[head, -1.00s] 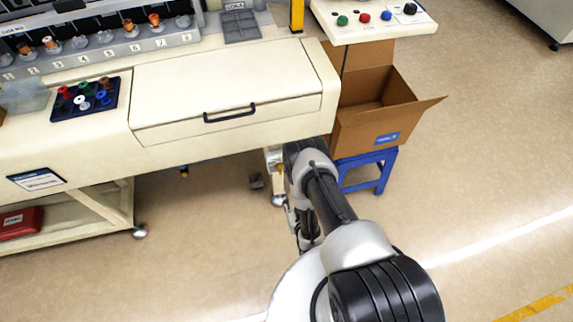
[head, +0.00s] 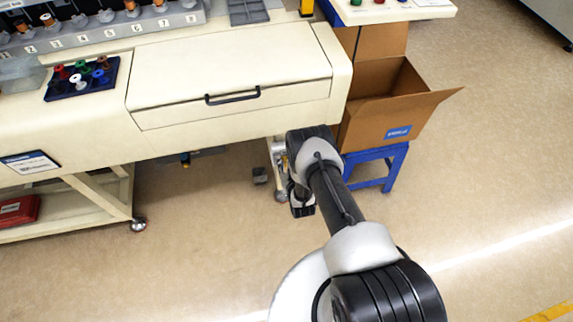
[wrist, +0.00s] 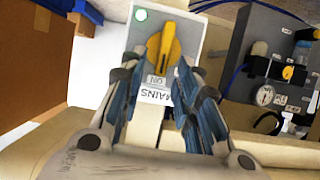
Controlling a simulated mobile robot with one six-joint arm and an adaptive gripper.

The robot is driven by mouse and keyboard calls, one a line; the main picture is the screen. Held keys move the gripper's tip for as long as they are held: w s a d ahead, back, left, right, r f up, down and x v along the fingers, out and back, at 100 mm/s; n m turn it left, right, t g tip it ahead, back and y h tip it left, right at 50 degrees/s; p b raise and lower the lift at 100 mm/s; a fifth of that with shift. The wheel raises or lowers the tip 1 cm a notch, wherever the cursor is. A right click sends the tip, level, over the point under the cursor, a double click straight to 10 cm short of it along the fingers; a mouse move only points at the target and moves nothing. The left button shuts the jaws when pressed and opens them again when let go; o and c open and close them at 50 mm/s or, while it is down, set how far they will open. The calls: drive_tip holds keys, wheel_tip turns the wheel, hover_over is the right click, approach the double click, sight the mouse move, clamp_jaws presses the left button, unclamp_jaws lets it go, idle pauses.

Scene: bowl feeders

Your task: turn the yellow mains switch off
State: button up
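The yellow mains switch (wrist: 163,46) is a rotary handle on a pale box (wrist: 198,38), seen in the wrist view at top centre. The handle lies nearly lengthwise in the picture, its lower end close to an upside-down ON label (wrist: 155,82). A MAINS label (wrist: 154,115) is below it, partly between my fingers. My gripper (wrist: 160,84) is open and empty, with one finger on each side below the handle. Whether a fingertip touches it, I cannot tell. The switch is not visible in the head view.
A dark panel (wrist: 238,75) with a gauge (wrist: 265,95) and blue hoses is right of the switch. The cream bench (head: 235,118) overhangs my arm's end. An open cardboard box (head: 375,125) on a blue stool (head: 385,165) stands at right. Floor in front is clear.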

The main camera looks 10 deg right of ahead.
drive_tip(key=shift+w, duration=0.15)
drive_tip(key=shift+c, duration=0.2)
clamp_jaws()
